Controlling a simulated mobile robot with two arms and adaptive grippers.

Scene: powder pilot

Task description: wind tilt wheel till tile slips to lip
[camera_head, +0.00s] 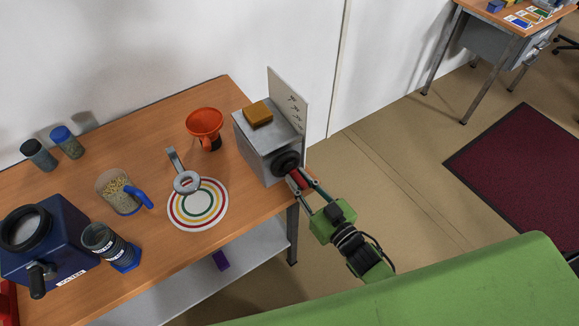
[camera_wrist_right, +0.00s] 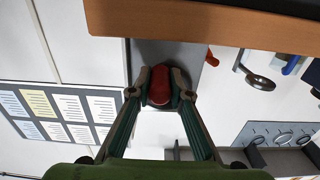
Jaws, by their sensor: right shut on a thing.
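The tile (camera_head: 258,114) is a small orange-brown block on the grey top of the metal tilt box (camera_head: 262,155), towards its back left corner. The black tilt wheel (camera_head: 286,162) is on the box's front right face. My right gripper (camera_head: 300,182) is shut on the wheel's red handle (camera_wrist_right: 159,86), which shows between the fingers in the right wrist view. The fingers partly hide the handle in the head view. I cannot tell how far the top is tilted. My left gripper is not in view.
A white panel with marks (camera_head: 289,99) stands behind the box. An orange funnel (camera_head: 204,122), a ringed round mat (camera_head: 198,218), a mug of pellets (camera_head: 118,190) and a blue machine (camera_head: 45,240) stand left on the wooden table. Open floor lies to the right.

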